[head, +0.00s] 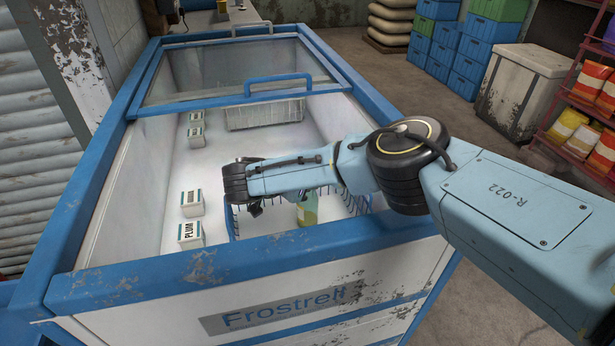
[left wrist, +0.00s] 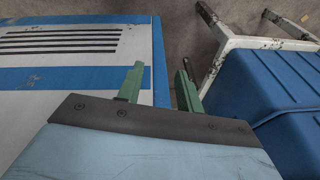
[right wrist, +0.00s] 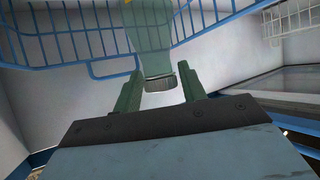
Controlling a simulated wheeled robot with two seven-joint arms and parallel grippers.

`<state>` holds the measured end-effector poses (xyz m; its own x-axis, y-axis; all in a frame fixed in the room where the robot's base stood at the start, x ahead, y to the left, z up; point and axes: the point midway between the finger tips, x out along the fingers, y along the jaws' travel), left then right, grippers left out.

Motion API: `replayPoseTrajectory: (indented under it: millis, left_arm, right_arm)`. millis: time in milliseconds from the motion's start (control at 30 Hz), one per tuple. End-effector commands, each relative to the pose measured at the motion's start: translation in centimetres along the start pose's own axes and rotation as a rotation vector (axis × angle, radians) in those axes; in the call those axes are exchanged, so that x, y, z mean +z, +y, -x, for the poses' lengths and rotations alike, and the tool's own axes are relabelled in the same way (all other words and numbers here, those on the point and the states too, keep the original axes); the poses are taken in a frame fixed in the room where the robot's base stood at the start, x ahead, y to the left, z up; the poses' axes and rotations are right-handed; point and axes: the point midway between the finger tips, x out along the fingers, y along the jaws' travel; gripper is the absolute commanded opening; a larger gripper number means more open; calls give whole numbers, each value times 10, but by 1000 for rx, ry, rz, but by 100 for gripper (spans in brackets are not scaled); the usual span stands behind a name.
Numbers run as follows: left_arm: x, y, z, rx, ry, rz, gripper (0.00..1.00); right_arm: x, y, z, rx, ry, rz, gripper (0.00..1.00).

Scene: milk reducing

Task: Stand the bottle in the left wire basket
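The bottle (head: 307,209) is pale green and translucent, with a touch of yellow. In the head view it shows below my right arm, within the outline of the blue wire basket (head: 234,222) at the freezer's near end; my arm hides its upper part. The right wrist view shows the bottle (right wrist: 150,35) with its dark cap close to the fingertips of my right gripper (right wrist: 160,80). Those fingers are apart; I cannot tell whether they touch it. Blue basket wires (right wrist: 75,40) show beside the bottle. My left gripper (left wrist: 160,75) is open and empty outside the freezer.
The freezer's blue rim (head: 130,282) surrounds the well. A glass lid (head: 230,70) covers its far part. A white wire basket (head: 265,113) stands farther back. Small labelled cartons (head: 191,233) line the left. Blue crates (head: 467,65) stand on the floor beyond.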

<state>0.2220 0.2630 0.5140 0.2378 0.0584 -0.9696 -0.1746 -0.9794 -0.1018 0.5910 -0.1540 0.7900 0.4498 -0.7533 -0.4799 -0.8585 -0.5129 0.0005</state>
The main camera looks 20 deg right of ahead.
Motion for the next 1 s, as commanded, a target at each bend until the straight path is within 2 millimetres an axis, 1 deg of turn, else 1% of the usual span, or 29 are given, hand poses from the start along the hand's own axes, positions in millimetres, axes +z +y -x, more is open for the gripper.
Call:
replayPoseTrajectory:
  millis: [33,67,100,367,467,567,633,833,900,1000]
  left_arm:
    - [0,0,0,0,-1,0,36]
    - [0,0,0,0,-1,0,36]
    - [0,0,0,0,0,0,36]
    - [0,0,0,0,0,0,36]
    - [-1,0,1,1,4,0,36]
    - [11,-6,-12,-9,-19,-2,36]
    - [17,-10,-18,-14,-25,-3,36]
    - [37,-20,-38,-27,-42,-7,36]
    - [43,-20,-44,-25,-47,-9,36]
    - [50,-19,-51,-23,-51,-12,36]
  right_arm:
    - [0,0,0,0,0,0,48]
    - [0,0,0,0,1,0,52]
    - [0,0,0,0,1,0,53]
    - [-1,0,0,0,1,0,53]
    - [-2,0,5,-1,0,0,53]
    - [-2,0,18,-2,-1,2,53]
    - [-3,0,30,-2,-2,1,53]
    - [-3,0,73,-2,-3,1,53]
    - [-2,0,87,-3,-3,1,53]
    - [-2,0,102,-2,-2,0,53]
